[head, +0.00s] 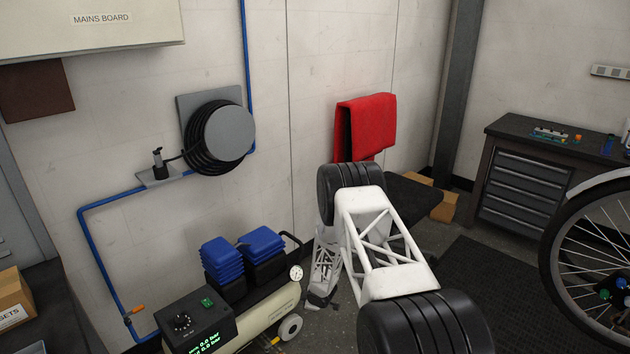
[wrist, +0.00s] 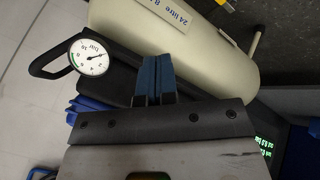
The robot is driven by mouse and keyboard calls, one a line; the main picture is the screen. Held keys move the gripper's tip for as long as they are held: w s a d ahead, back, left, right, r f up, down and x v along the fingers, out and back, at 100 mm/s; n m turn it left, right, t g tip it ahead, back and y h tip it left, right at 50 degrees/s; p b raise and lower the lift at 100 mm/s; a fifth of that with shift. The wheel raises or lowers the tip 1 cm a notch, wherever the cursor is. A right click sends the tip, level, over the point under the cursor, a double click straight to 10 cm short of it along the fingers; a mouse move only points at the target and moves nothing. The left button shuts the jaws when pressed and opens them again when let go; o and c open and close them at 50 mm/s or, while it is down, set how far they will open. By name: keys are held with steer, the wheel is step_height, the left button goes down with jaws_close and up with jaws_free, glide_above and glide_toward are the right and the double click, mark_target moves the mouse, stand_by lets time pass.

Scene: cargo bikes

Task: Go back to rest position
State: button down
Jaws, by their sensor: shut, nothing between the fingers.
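My gripper (wrist: 157,62) shows in the wrist view with its two blue fingers together and nothing between them. It is in front of the compressor, whose cream tank (wrist: 190,38) and pressure gauge (wrist: 88,57) show beyond the fingers. In the head view my white lattice arm reaches down beside the compressor (head: 262,318). The far end of the arm is low, just right of the compressor's gauge (head: 296,273), and partly hidden by my nearer links. I cannot tell whether the fingers touch anything.
A hose reel (head: 216,140) and blue pipe (head: 95,255) are on the left wall. A red cloth (head: 372,126) hangs behind my arm. A drawer cabinet (head: 525,185) and bike wheel (head: 598,262) stand right. Dark floor matting (head: 490,290) lies clear between.

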steer(key=s+d+r+m+h, duration=0.15)
steer(key=d+r, duration=0.25)
steer(key=r, duration=1)
steer(key=s+d+r+m+h, duration=0.1)
steer(key=d+r+m+h, duration=0.3)
steer(key=r, duration=1)
steer(key=s+d+r+m, duration=0.1)
steer(key=s+d+r, duration=0.25)
steer(key=r, duration=0.35)
steer(key=s+d+r+m, duration=0.1)
steer(key=s+d+r, duration=0.1)
steer(key=s+r, duration=0.45)
steer(key=s+d+r+m, duration=0.2)
steer(key=s+d+r, duration=0.1)
steer(key=r, duration=0.6)
steer(key=s+d+r+m, duration=0.1)
steer(key=s+d+r, duration=0.1)
steer(key=s+r, duration=0.45)
steer(key=s+d+r+m+g, duration=0.1)
steer(key=s+r+m, duration=0.15)
steer(key=s, duration=0.65)
steer(key=s+d+r+m, duration=0.1)
steer(key=s+d+r, duration=0.1)
steer(key=s+r, duration=0.4)
steer(key=s+r+m+g+y, duration=0.1)
steer(key=s+m+g, duration=0.1)
steer(key=s, duration=2.3)
steer(key=shift+r+m+y, duration=0.2)
steer(key=shift+m+y, duration=0.15)
steer(key=shift+m, duration=0.35)
